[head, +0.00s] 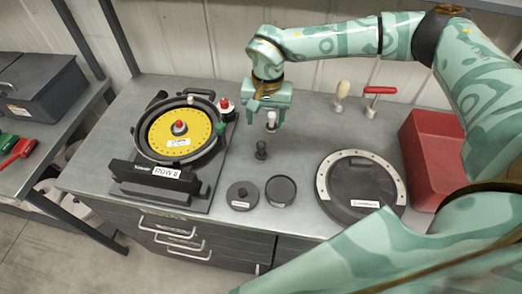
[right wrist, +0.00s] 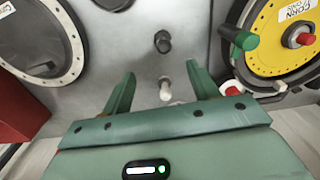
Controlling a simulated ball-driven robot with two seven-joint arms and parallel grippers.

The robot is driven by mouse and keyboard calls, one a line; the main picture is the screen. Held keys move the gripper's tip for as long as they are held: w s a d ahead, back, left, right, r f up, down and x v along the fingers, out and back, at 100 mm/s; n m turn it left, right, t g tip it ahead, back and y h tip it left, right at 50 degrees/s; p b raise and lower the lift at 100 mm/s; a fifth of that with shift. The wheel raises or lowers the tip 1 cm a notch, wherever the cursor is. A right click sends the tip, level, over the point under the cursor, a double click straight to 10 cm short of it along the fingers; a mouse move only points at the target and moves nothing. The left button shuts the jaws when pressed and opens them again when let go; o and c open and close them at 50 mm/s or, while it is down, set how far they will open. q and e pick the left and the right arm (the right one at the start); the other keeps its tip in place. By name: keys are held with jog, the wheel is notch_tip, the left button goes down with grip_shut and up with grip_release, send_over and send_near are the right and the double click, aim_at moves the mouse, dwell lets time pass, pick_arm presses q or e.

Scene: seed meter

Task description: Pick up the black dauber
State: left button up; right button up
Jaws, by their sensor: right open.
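The black dauber (head: 261,150) looks like a small dark knobbed piece standing on the grey bench top. It also shows in the right wrist view (right wrist: 162,43), beyond my fingertips. My right gripper (head: 270,121) is open and points down, behind the dauber in the head view and apart from it. A similar small piece with a pale top (head: 271,118) stands between or just below its fingers; it shows in the right wrist view too (right wrist: 165,89). I cannot tell whether the fingers touch it. My left gripper is out of view.
The seed meter with a yellow disc (head: 165,143) stands left. A round black lid (head: 242,195) and shallow cup (head: 280,190) lie in front. A large round housing (head: 325,194), a red bin (head: 415,150) and a red-handled tool (head: 379,90) are right.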

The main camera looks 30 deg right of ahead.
aim_at(261, 150)
jog(key=f, duration=0.4)
jog(key=f+b, duration=0.1)
jog(key=f, duration=0.9)
jog(key=shift+w+a, duration=0.3)
jog(key=shift+a, duration=0.1)
jog(key=c, duration=1.1)
